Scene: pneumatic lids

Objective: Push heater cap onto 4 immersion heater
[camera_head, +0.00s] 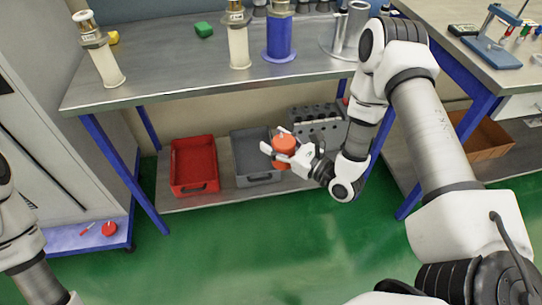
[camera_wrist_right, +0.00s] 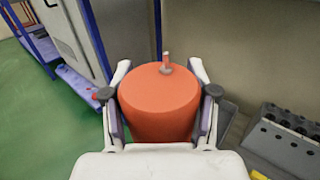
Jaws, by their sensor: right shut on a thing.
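My right gripper (camera_head: 283,150) is shut on an orange cylinder (camera_head: 284,143), which appears to be the heater cap. The wrist view shows the cylinder (camera_wrist_right: 160,103) squeezed between both fingers, with a small metal-and-orange stub on its flat end. The gripper holds it in front of the lower shelf, well below the tabletop. On the bench stand a tilted white cylinder (camera_head: 107,66) with a metal top, a white one (camera_head: 239,47) and a blue one (camera_head: 280,38). I cannot tell which is the immersion heater. My left gripper is out of view.
A red bin (camera_head: 194,189) and a grey bin (camera_head: 255,182) sit on the lower shelf. A grey rack with holes (camera_head: 320,125) is behind my right gripper. The metal bench (camera_head: 170,72) has clear room at its front.

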